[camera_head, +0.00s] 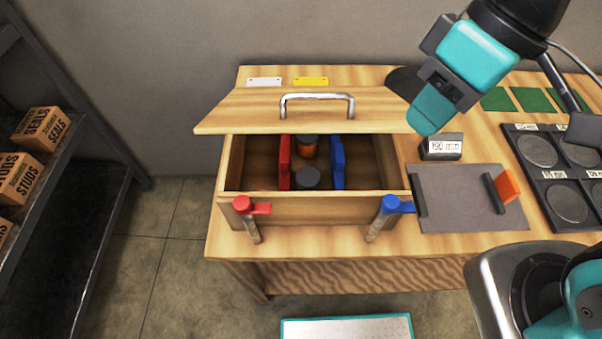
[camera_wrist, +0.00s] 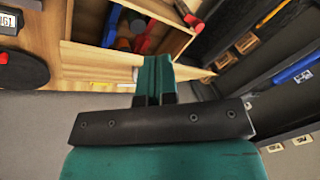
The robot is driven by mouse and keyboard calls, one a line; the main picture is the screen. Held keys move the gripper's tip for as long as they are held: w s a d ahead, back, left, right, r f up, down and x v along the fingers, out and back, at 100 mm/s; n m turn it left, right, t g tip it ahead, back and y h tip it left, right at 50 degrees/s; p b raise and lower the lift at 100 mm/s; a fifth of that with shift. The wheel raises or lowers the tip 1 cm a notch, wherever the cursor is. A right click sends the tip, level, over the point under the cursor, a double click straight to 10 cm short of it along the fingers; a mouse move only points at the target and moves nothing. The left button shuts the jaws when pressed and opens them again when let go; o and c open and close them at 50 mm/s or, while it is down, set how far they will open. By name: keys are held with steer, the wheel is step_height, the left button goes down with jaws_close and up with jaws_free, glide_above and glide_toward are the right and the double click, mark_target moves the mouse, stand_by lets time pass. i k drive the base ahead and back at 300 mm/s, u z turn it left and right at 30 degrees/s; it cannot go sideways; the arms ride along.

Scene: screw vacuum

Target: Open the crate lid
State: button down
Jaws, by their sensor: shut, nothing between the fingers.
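The wooden crate (camera_head: 300,209) stands on the bench, and its lid (camera_head: 235,115) is raised and tilted at the back, leaving the inside in view. A metal handle (camera_head: 317,97) sits on the lid. Inside are a red piece (camera_head: 284,163), a blue piece (camera_head: 337,163) and two round containers. A red latch (camera_head: 249,208) and a blue latch (camera_head: 392,207) are on the crate's front. My gripper (camera_head: 428,112) is shut and empty at the lid's right edge; contact is unclear. In the wrist view my gripper (camera_wrist: 154,72) overlaps the lid's edge (camera_wrist: 100,58).
Right of the crate lie a grey plate (camera_head: 465,200) with an orange tab, a "190 mm" block (camera_head: 441,147) and a black tray (camera_head: 540,150) with round recesses. A shelf with cardboard boxes (camera_head: 40,128) stands at the left. Floor between shelf and bench is clear.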

mark_target(277, 109)
steer(key=z, duration=1.5)
steer(key=k, duration=0.85)
steer(key=u, duration=0.9)
